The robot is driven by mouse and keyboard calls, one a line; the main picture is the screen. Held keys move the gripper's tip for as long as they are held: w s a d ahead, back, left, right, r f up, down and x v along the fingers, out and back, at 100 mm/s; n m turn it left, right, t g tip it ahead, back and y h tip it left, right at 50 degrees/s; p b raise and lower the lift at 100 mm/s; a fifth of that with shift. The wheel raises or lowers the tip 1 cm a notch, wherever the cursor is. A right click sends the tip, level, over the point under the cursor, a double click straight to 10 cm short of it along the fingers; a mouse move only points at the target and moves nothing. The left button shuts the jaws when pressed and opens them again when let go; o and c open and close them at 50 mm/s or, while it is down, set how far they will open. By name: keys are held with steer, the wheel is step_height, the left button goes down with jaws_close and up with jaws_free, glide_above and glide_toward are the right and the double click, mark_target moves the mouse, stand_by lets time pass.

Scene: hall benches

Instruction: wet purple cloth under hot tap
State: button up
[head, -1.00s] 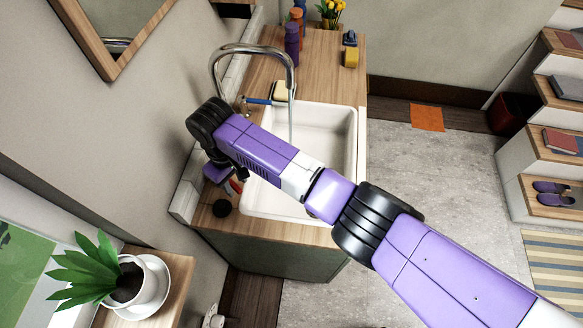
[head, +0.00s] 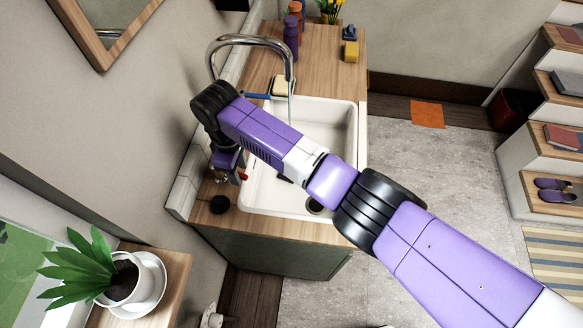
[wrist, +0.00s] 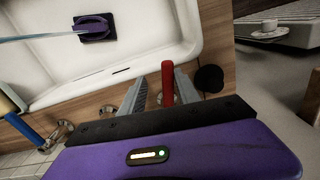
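The purple cloth (wrist: 96,28) lies in the white sink (wrist: 60,72) in the wrist view, a dark purple patch with a lighter raised part. A thin pale streak, which looks like running water, reaches it from the left. In the head view my arm hides the cloth. The chrome tap (head: 250,40) arches over the sink. A red lever (wrist: 167,84) stands at the sink's near edge and shows small in the head view (head: 244,177). My gripper (wrist: 162,84) is open with one finger on each side of the lever, which is nearer the right finger.
A blue lever (head: 256,96) is at the far side of the tap. A black round object (head: 219,204) sits on the counter near my gripper. Bottles (head: 291,38) and a yellow block (head: 351,51) stand on the far counter. A potted plant (head: 88,270) is at lower left.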

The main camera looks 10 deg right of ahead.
steer(key=w+n+b, duration=0.1)
steer(key=n+b, duration=0.1)
steer(key=shift+w+d+f+n, duration=0.2)
steer(key=shift+w+f+n, duration=0.05)
steer(key=shift+w+n, duration=0.15)
steer(key=shift+s+r, duration=0.1)
steer(key=shift+r, duration=0.15)
steer(key=shift+s+a+r+m+p, duration=0.1)
steer(key=shift+s+m+p, duration=0.2)
steer(key=shift+p, duration=0.3)
steer(key=shift+s+a+m+p, duration=0.1)
steer(key=shift+s+m+p, duration=0.2)
steer(key=shift+m+p, duration=0.4)
step_height(320, 180, up, 3)
steer(key=shift+f+p, duration=0.2)
steer(key=shift+p, duration=0.75)
steer(key=shift+r, duration=2.1)
